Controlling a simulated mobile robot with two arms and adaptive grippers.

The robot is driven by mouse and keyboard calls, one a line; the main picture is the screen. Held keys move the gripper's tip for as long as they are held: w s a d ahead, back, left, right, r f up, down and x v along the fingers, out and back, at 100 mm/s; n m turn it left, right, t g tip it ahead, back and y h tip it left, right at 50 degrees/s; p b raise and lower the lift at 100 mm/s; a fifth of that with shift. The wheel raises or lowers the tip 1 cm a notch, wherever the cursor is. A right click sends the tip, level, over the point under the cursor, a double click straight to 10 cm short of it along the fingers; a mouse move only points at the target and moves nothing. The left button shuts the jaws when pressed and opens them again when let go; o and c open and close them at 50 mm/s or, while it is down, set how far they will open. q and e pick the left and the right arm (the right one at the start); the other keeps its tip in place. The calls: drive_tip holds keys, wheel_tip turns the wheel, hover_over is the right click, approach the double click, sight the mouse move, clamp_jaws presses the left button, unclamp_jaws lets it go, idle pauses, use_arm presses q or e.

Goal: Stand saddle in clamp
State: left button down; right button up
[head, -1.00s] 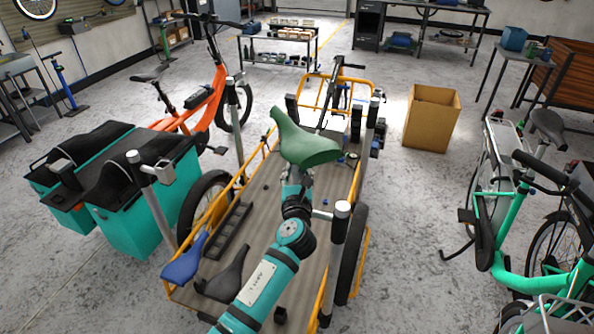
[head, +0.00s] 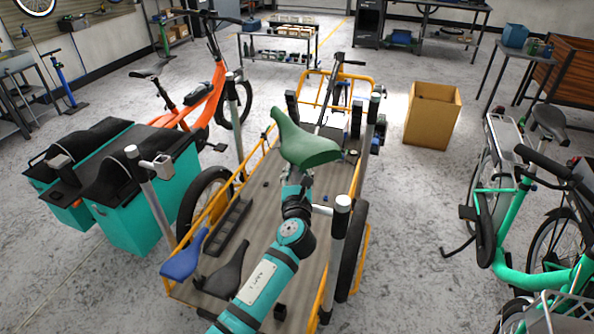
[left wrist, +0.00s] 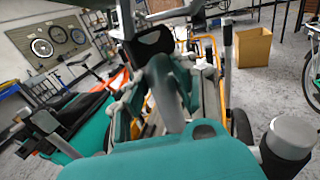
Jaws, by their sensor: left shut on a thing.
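A green saddle (head: 305,148) is held over the bed of the cargo bike, its narrow nose pointing to the upper left. My left gripper (head: 298,178) is below it and shut on it; the fingertips are mostly hidden under the saddle. Grey posts rise at the bed's corners. The near left post has a metal clamp (head: 162,167) near its top, empty. The near right post (head: 341,225) has a small arm to its left, partly beside my arm. It also shows in the left wrist view (left wrist: 288,140). My right gripper is not seen.
A blue saddle (head: 185,257) and a black saddle (head: 224,274) lie on the wooden bed (head: 262,225), near a black slotted rack (head: 228,228). Yellow rails edge the bed. Teal panniers (head: 130,210) stand left, a cardboard box (head: 432,115) behind right, a green bike (head: 510,220) right.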

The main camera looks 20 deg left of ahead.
use_arm(q)
drive_tip(key=c, duration=1)
unclamp_jaws()
